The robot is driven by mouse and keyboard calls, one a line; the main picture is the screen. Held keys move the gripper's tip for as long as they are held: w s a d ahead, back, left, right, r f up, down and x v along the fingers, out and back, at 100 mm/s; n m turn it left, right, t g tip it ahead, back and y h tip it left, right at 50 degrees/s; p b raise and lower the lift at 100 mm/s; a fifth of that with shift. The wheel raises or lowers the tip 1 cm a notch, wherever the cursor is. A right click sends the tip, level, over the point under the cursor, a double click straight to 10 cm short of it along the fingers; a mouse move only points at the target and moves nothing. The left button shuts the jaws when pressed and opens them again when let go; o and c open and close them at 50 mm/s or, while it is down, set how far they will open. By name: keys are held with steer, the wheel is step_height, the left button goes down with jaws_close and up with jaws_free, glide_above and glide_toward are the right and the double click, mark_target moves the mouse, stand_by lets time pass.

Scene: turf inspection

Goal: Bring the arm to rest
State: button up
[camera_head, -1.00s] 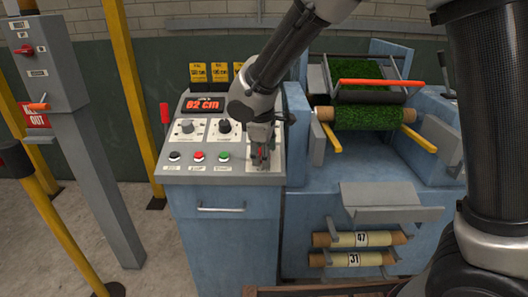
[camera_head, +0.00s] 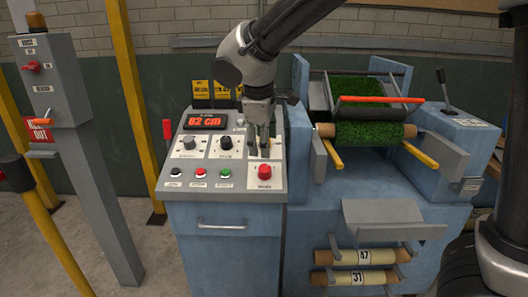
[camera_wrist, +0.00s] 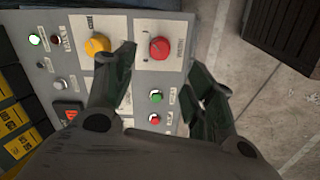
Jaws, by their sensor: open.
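My gripper (camera_head: 262,145) is open and empty, pointing down over the right part of the control panel (camera_head: 178,180). In the head view its fingers are just behind the red knob (camera_head: 264,171) and appear above the panel. In the wrist view the two fingers (camera_wrist: 162,62) are spread apart, with the red knob (camera_wrist: 159,48) showing between them and a yellow knob (camera_wrist: 97,45) beyond the left finger. The gripper hides part of the panel in the head view. My arm reaches in from the top right.
The panel has a display reading 82 cm (camera_head: 206,122), dark knobs and small buttons. A blue machine with a green turf roll (camera_head: 368,134) and an orange-red bar stands right. A grey switch post (camera_head: 95,180) and yellow poles stand left. Concrete floor lies between.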

steer(key=shift+s+r, duration=0.1)
steer(key=shift+r, duration=0.15)
steer(key=s+d+m, duration=0.5)
steer(key=s+d, duration=0.1)
steer(key=d, duration=0.5)
steer(key=s+d+r+m, duration=0.1)
steer(key=s+d+m, duration=0.4)
steer(key=d, duration=0.7)
steer(key=s+d+r+m, duration=0.1)
steer(key=s+d+m, duration=0.3)
steer(key=s+d, duration=0.5)
steer(key=d, duration=0.3)
steer(key=shift+d+r+m+y, duration=0.25)
steer(key=shift+m+y, duration=0.05)
steer(key=shift+m, duration=0.1)
